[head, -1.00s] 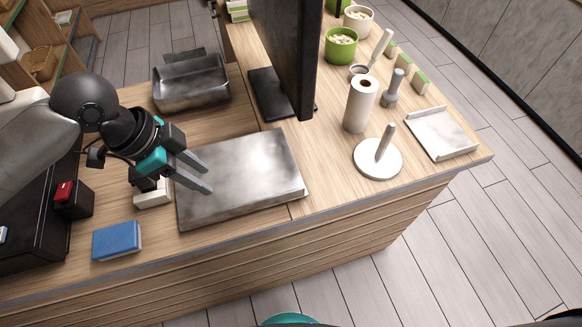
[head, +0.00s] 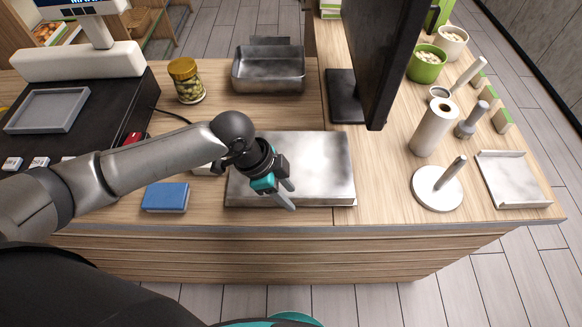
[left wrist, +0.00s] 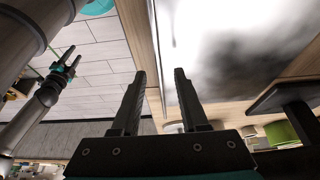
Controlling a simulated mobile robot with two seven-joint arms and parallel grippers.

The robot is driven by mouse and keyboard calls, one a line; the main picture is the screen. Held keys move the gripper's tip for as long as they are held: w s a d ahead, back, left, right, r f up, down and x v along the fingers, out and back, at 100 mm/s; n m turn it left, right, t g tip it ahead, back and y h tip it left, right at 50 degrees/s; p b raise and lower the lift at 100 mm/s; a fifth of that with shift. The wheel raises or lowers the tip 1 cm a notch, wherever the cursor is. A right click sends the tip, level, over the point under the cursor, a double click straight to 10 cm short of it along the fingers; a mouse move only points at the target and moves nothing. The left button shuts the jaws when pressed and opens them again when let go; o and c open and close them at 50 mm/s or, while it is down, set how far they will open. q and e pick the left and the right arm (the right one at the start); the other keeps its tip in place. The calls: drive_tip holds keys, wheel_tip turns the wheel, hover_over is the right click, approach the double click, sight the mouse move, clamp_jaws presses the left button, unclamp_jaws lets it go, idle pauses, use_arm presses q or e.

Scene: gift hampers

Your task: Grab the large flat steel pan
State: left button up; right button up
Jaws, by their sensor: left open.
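The large flat steel pan (head: 325,165) lies on the wooden counter near its front edge. It looks like a low, wide grey slab. My left gripper (head: 290,196) is over the pan's front part, in front of it in the head view, open and empty. My arm hides part of the pan's left side. In the left wrist view the steel surface (left wrist: 235,45) fills the upper right, beside the two spread fingers (left wrist: 159,76). I cannot tell whether they touch it. My right gripper (left wrist: 66,62) shows small at the left there, its fingers apart, away from the pan.
A deep steel pan (head: 268,72) stands behind. A dark monitor (head: 385,55) rises behind right. A blue sponge (head: 165,197) lies left, a jar (head: 186,82) farther back. A paper roll (head: 433,128) and its round holder base (head: 432,195) stand right. Counter between pan and holder is clear.

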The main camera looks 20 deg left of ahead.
use_arm(q)
drive_tip(key=shift+x, duration=1.15)
clamp_jaws()
drive_tip(key=shift+w+r, duration=0.1)
idle(0.4)
